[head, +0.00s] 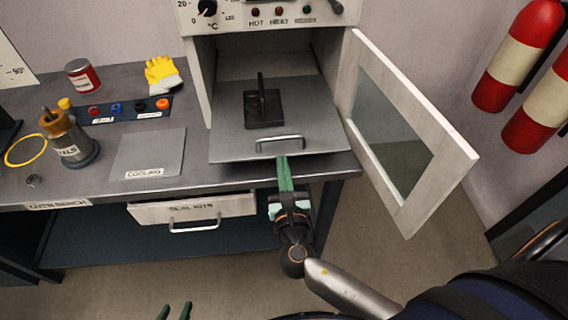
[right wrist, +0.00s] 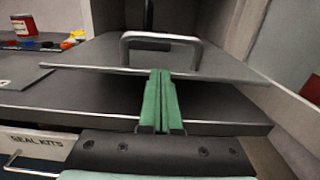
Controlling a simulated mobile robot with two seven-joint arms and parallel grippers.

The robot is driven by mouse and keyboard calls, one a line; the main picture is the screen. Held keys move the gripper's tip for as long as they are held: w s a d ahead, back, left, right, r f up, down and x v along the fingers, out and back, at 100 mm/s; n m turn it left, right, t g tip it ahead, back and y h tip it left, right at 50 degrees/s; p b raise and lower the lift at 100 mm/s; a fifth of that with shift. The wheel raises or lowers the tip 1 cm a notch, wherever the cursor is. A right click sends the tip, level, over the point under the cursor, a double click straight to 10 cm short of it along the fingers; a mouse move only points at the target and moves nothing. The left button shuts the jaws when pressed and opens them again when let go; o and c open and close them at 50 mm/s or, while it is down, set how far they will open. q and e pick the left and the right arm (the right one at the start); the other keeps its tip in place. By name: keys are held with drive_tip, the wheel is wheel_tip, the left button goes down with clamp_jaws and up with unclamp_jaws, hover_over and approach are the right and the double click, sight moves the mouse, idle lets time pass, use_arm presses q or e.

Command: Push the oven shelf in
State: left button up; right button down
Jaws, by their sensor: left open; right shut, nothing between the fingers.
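The oven shelf (head: 226,143) is a grey plate sticking out of the open oven (head: 268,52). It has a metal handle (head: 280,143) at its front edge and a dark block with an upright post (head: 263,107) on top. My right gripper (head: 283,160) is shut and empty, its green fingertips at the shelf's front edge just below the handle. In the right wrist view the fingertips (right wrist: 160,75) overlap the shelf's front edge; I cannot tell whether they touch it. My left gripper (head: 174,312) is open and empty, low in the head view, well away from the shelf.
The oven door (head: 402,125) stands open to the right. A cooling plate (head: 150,153), a pump part (head: 70,140), yellow gloves (head: 163,74) and a red can (head: 83,77) are on the bench, left of the shelf. A seal kits drawer (head: 190,209) stands partly open below.

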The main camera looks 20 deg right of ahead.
use_arm(q)
drive_tip(key=shift+s, duration=0.1)
use_arm(e)
drive_tip(key=b, duration=0.2)
approach(274, 106)
drive_tip(key=x, duration=0.6)
drive_tip(key=shift+f, duration=0.3)
drive_tip(key=x, duration=0.3)
drive_tip(key=shift+w+b, duration=0.25)
drive_tip(key=shift+b, duration=0.05)
drive_tip(key=shift+w+d, duration=0.15)
drive_tip(key=shift+w, duration=0.2)
use_arm(q)
drive_tip(key=shift+d+f, duration=0.7)
drive_tip(key=shift+d, duration=0.05)
use_arm(e)
drive_tip(key=shift+w+d+r, duration=0.1)
drive_tip(key=shift+d+r, duration=0.05)
drive_tip(key=shift+r, duration=0.2)
use_arm(q)
drive_tip(key=shift+w, duration=0.2)
drive_tip(key=shift+s+a, duration=0.1)
drive_tip(key=shift+a, duration=0.05)
